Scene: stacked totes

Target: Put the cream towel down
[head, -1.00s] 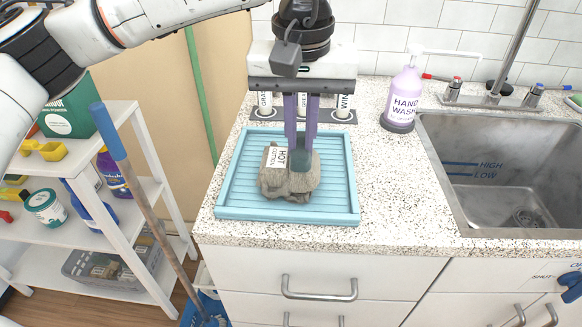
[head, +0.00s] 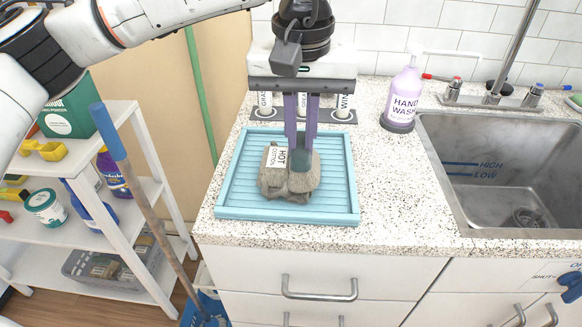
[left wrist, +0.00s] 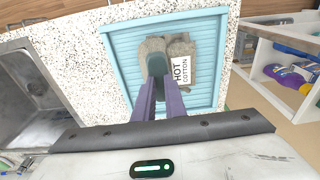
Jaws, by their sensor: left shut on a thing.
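A crumpled grey-beige towel (head: 291,186) with a white label reading "HOT COTTON" lies over the light blue ribbed tray (head: 235,195) on the counter. The towel also shows in the left wrist view (left wrist: 206,60), within the tray rim (left wrist: 118,62). My left gripper (head: 300,160) points down from above, its purple fingers close together and shut on the towel. In the left wrist view the fingertips (left wrist: 157,65) press into the towel's folds. The towel looks to touch the tray floor. My right gripper is not in view.
A purple hand wash bottle (head: 403,98) stands right of the tray, beside a steel sink (head: 500,165). Labelled holders (head: 340,108) stand behind the tray. A white shelf (head: 140,180) and a blue-topped pole (head: 130,160) are at the left.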

